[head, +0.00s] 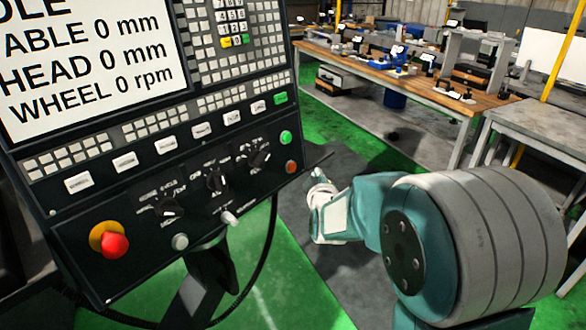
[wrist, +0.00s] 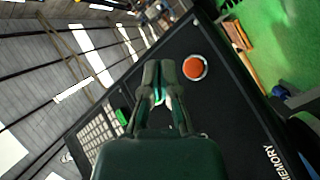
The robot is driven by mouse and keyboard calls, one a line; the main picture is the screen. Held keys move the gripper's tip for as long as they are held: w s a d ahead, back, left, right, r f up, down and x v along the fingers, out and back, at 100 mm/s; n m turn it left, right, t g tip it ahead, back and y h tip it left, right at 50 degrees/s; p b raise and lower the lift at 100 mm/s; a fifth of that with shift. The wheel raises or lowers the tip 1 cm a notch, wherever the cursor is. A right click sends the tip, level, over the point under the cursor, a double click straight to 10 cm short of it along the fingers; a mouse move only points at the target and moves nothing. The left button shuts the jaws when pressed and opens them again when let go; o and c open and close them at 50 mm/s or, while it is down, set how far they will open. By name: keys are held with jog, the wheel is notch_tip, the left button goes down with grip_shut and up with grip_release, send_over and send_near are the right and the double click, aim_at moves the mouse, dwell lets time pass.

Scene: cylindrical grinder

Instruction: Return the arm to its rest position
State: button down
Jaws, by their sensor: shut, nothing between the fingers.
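My gripper (wrist: 159,64) is shut and empty in the wrist view, its two dark fingers side by side. It appears over the machine's control panel (wrist: 240,110), near an orange button (wrist: 195,67), with a green button (wrist: 122,117) to the left. I cannot tell whether the fingertips touch the panel. In the head view my teal and grey arm reaches from the lower right towards the right edge of the control panel (head: 135,225). The fingers are hard to make out there. The orange button (head: 291,167) and green button (head: 285,137) are uncovered.
The panel carries a red emergency knob (head: 114,244), several black dials and a screen (head: 90,50). A wooden workbench (head: 420,85) with tools stands at the back right. A grey table (head: 545,115) is at the right. Green floor (head: 335,115) between panel and bench is open.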

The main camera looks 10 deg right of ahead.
dwell(0.3)
jog(key=s+m+g+y, duration=0.1)
jog(key=s+m+g, duration=0.3)
jog(key=s, duration=1.3)
jog(key=s+a+r+m+g, duration=0.1)
jog(key=s+m+g, duration=0.4)
jog(key=s, duration=1.2)
jog(key=shift+s+r+m+g+y, duration=0.3)
jog(key=shift+g+y, duration=0.1)
jog(key=shift+g, duration=0.7)
